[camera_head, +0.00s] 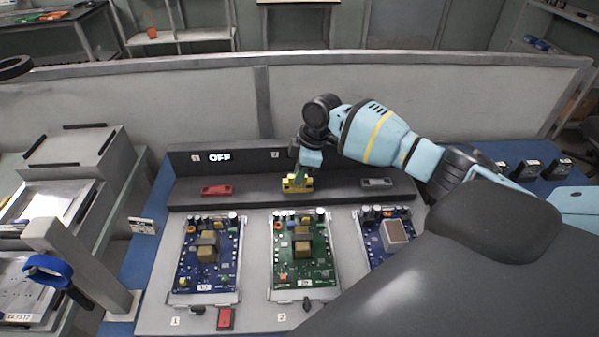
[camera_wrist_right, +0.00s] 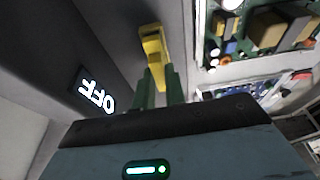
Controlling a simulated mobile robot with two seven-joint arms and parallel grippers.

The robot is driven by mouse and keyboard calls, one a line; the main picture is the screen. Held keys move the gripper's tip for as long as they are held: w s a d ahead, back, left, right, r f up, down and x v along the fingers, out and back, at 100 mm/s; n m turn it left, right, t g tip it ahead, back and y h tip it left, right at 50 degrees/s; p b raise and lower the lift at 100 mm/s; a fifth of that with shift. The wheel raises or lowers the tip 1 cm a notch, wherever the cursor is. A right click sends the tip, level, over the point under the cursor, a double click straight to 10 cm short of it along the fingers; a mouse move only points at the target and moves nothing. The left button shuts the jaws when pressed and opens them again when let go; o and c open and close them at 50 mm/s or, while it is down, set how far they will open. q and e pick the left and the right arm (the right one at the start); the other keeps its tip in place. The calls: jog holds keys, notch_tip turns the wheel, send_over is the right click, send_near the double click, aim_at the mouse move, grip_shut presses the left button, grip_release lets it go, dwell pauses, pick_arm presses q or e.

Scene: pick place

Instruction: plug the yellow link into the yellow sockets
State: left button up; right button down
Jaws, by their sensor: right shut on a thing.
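The yellow link (camera_wrist_right: 153,46) is between the green fingertips of my right gripper (camera_wrist_right: 160,80), which is shut on it. In the head view my right gripper (camera_head: 301,176) reaches down to the dark sloped panel, over the middle yellow piece (camera_head: 297,187). There the link and the yellow sockets overlap in one yellow shape, partly covered by the fingers. I cannot tell whether the link is seated in the sockets or just above them. My left gripper is not in view.
The panel (camera_head: 345,204) also bears a red piece (camera_head: 216,190), a grey piece (camera_head: 377,183) and a lit OFF sign (camera_head: 219,157). Three circuit boards lie in front, the green board (camera_head: 318,259) in the middle. A red switch (camera_head: 226,318) sits at the front edge.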

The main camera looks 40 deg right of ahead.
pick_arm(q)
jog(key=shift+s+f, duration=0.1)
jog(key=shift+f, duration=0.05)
pick_arm(e)
jog(key=shift+f, duration=0.5)
dwell(0.3)
jog(key=c, duration=1.4)
grip_release()
jog(key=shift+o, duration=0.5)
jog(key=o, duration=0.6)
jog(key=shift+r, duration=0.1)
jog(key=shift+r+p, duration=1.4)
jog(key=shift+r, duration=2.1)
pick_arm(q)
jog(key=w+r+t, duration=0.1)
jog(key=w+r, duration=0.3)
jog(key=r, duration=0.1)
